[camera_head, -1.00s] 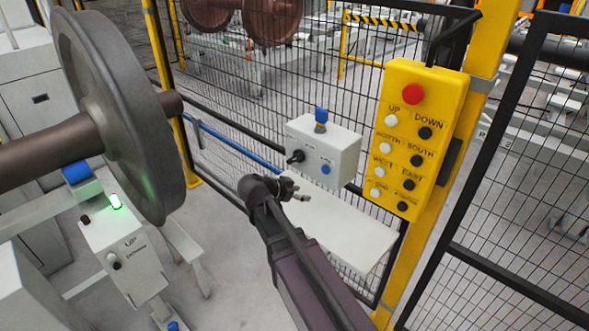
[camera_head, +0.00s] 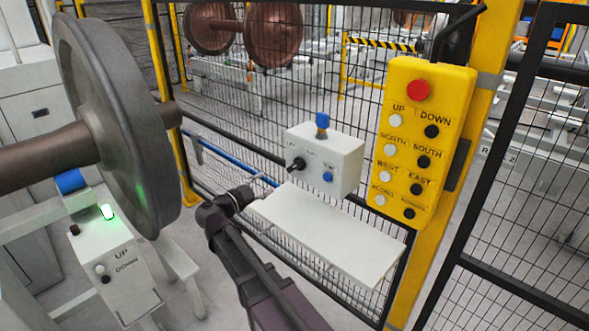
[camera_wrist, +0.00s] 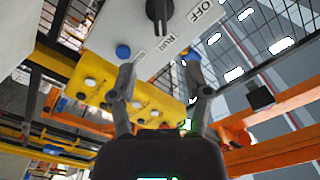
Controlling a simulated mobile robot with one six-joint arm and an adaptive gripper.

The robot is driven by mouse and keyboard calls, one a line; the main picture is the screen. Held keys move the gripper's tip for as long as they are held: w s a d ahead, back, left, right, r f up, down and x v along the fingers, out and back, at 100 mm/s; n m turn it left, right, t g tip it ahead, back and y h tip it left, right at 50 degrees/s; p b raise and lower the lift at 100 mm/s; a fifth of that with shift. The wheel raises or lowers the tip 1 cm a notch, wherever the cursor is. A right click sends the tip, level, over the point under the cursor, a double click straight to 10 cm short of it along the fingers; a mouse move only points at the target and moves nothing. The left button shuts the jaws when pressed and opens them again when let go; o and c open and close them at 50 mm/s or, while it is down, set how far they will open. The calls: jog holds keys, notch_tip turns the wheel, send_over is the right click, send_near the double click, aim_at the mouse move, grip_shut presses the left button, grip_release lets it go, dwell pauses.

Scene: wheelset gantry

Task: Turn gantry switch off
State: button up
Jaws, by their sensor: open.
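The gantry switch is a black rotary knob (camera_head: 296,164) on the front of a white control box (camera_head: 343,165) on the mesh fence. In the wrist view the knob (camera_wrist: 159,14) is at the top edge, partly cut off, with RUN and OFF printed on the box face (camera_wrist: 120,25). Which label it points at is unclear. My gripper (camera_wrist: 158,68) is open and empty, its two fingers apart below the knob and not touching it. In the head view my wrist is left of and below the box; the fingers are hard to make out there.
A white shelf (camera_head: 325,236) juts out under the box. A yellow pendant (camera_head: 404,160) with a red button and several black and white buttons hangs to the right. A large wheelset (camera_head: 115,125) and a lit UP/DOWN box (camera_head: 118,272) stand left.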

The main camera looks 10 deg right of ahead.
aim_at(293, 168)
jog(key=shift+d, duration=0.1)
jog(key=x, duration=1.3)
jog(key=shift+w+d, duration=0.25)
jog(key=shift+d, duration=0.05)
